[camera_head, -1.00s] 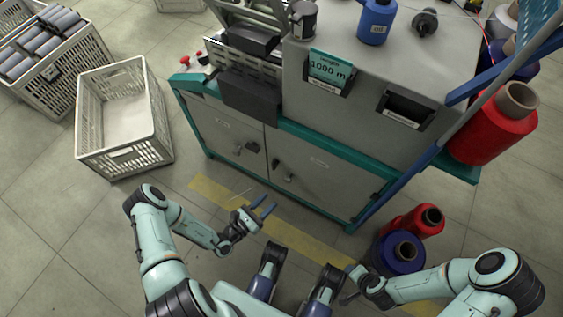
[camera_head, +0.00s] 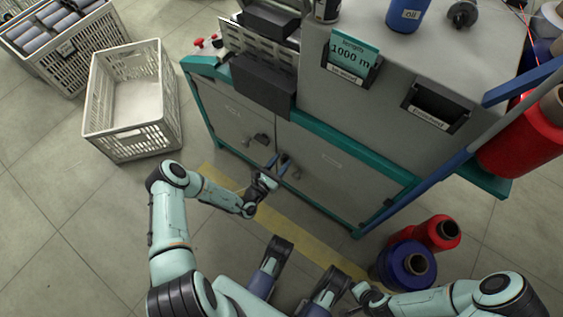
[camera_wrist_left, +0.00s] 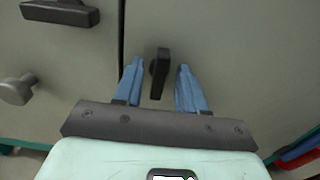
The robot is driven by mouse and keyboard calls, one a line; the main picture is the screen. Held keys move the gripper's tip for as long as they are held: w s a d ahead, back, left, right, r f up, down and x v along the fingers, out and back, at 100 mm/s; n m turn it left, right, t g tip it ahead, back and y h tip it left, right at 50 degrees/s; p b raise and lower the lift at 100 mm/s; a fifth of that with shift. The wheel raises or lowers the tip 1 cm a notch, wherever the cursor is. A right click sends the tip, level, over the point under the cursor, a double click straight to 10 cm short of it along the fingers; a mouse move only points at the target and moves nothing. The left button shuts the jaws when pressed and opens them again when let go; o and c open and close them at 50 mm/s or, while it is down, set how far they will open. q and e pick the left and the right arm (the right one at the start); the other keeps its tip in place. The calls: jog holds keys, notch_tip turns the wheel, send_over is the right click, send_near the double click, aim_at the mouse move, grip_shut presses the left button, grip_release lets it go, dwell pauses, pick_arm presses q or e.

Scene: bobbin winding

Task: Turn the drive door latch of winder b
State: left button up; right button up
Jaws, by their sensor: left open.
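The winder cabinet has two grey doors, a left door (camera_head: 235,120) and a right door (camera_head: 335,175). A dark upright latch (camera_wrist_left: 159,73) sits on the right door, just right of the seam in the left wrist view. My left gripper (camera_head: 280,163) is at the front of this door; its fingers mostly cover the latch in the head view. In the left wrist view, the open blue fingers (camera_wrist_left: 157,72) stand on either side of the latch, with a gap visible on both sides. My right gripper (camera_head: 362,295) is low in the head view, away from the cabinet; its jaws are unclear.
The left door carries a dark handle (camera_wrist_left: 60,12) and a round knob (camera_wrist_left: 15,89). An empty white crate (camera_head: 160,110) stands left of the cabinet. A red spool (camera_head: 437,233) and a blue spool (camera_head: 406,268) stand on the floor to the right.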

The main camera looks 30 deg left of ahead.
pick_arm(q)
jog(key=shift+w, duration=0.35)
pick_arm(e)
jog(key=shift+s+f, duration=0.15)
jog(key=shift+s, duration=0.05)
pick_arm(q)
jog(key=shift+r, duration=0.1)
grip_shut()
